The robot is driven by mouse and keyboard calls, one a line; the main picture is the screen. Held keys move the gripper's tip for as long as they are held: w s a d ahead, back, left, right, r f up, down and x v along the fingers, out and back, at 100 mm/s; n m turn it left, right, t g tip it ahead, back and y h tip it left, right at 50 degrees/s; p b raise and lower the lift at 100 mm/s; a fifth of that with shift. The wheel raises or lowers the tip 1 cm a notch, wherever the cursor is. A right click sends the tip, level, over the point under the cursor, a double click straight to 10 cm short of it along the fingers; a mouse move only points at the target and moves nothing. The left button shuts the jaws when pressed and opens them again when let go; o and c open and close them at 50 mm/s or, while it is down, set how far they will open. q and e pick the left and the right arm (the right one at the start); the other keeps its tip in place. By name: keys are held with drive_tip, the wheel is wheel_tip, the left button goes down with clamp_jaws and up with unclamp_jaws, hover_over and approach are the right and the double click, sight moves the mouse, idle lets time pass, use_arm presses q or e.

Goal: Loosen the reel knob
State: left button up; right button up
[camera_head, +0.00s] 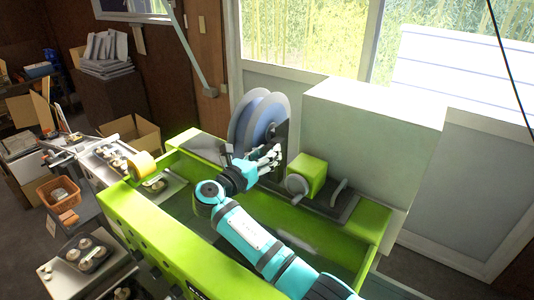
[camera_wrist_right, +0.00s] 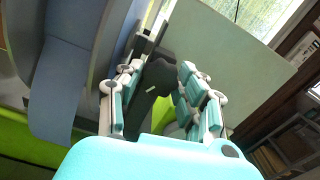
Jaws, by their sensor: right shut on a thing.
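The reel (camera_head: 252,118), with large pale blue-grey discs, stands upright at the back of the green machine. Its black knob (camera_wrist_right: 154,84) shows in the right wrist view between the fingers of my right gripper (camera_wrist_right: 160,76). The right gripper is shut on the knob, with jointed grey and teal fingers on both sides of it. In the head view my right gripper (camera_head: 268,160) is at the reel's right front, and its fingers hide the knob there. The reel disc also shows at the left of the right wrist view (camera_wrist_right: 75,75). My left gripper is not in view.
The green machine frame (camera_head: 160,228) surrounds my right arm. A green block (camera_head: 306,176) and a large white box (camera_head: 372,125) stand right of the reel. Yellow tape (camera_head: 142,165) and trays of mushrooms (camera_head: 88,256) are at the left.

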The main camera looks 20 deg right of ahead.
drive_tip(key=c, duration=0.4)
drive_tip(key=shift+o, duration=0.2)
drive_tip(key=n+p, duration=0.2)
drive_tip(key=n, duration=0.3)
drive_tip(key=n+p, duration=0.2)
drive_tip(key=n, duration=0.4)
drive_tip(key=n+p, duration=0.2)
drive_tip(key=n, duration=0.3)
drive_tip(key=shift+w+d+r+n+p, duration=0.15)
drive_tip(key=shift+r+n+p, duration=0.15)
drive_tip(key=shift+n, duration=0.1)
drive_tip(key=shift+f+n, duration=0.2)
drive_tip(key=shift+n, duration=1.7)
drive_tip(key=shift+f, duration=0.1)
